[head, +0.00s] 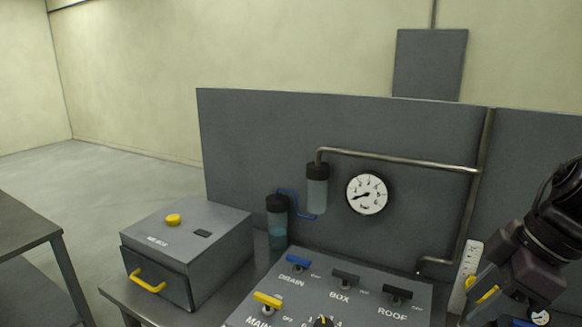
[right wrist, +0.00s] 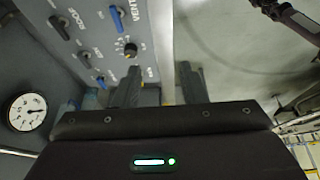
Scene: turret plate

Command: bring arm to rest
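My right arm comes in at the right edge of the head view, with its dark wrist tilted down to the left. My right gripper (head: 482,294) is low at the right, beside a white upright scale strip (head: 465,277) and right of the switch panel. In the right wrist view the two fingers of the right gripper (right wrist: 158,85) stand apart with nothing seen between them. The switch panel shows at the upper left there. My left gripper does not show in the head view.
The switch panel (head: 335,290) has blue, dark and yellow handles. A grey box (head: 190,243) with a yellow handle stands left. A dial gauge (head: 367,194), filter bowls (head: 317,190) and pipe (head: 400,160) are on the back plate (head: 250,140). Open floor (head: 110,190) shows at left.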

